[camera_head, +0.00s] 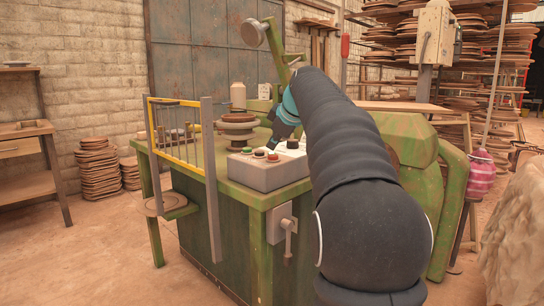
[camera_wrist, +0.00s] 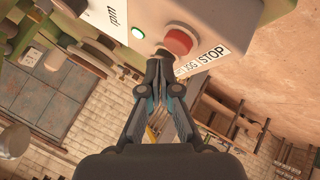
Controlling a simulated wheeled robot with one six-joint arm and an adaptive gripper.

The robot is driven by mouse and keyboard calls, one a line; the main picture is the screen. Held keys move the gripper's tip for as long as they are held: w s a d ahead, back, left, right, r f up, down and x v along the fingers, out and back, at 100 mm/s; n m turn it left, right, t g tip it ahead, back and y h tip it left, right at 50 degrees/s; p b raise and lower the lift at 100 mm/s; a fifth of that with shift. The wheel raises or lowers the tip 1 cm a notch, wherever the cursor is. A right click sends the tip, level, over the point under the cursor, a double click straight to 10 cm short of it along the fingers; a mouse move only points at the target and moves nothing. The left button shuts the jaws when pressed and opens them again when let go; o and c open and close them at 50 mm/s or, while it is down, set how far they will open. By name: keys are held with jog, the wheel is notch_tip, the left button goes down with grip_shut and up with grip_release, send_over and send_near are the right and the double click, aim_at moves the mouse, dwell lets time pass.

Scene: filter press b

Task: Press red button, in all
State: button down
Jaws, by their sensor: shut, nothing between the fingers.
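A grey control box (camera_head: 268,172) sits on the near corner of the green machine's top in the head view. It carries small round buttons in a row, among them a red one (camera_head: 259,154). In the wrist view the red button (camera_wrist: 179,41) stands out of the box face, near a label reading "STOP" (camera_wrist: 211,53). A lit green button (camera_wrist: 138,33) is to its left. My gripper (camera_wrist: 163,58) is shut and empty, its fingertips at the lower left of the red button. I cannot tell whether they touch it. In the head view my gripper (camera_head: 272,143) is just above the box.
A yellow-framed guard (camera_head: 176,160) stands on the machine's left side. A round stack of discs (camera_head: 238,125) is behind the box. Stacked brown plates (camera_head: 97,170) stand on the floor at left. A wooden table (camera_head: 30,130) is at the far left, with clear floor in front.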

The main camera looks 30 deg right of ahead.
aim_at(273, 156)
jog(key=shift+f, duration=0.4)
jog(key=shift+f+b, duration=0.55)
jog(key=shift+b, duration=0.1)
dwell(0.6)
jog(key=shift+r, duration=0.1)
jog(key=shift+r+p, duration=0.9)
jog(key=shift+w, duration=0.1)
notch_tip(273, 156, up, 5)
jog(key=p, duration=0.4)
jog(key=shift+p, duration=0.3)
dwell(0.6)
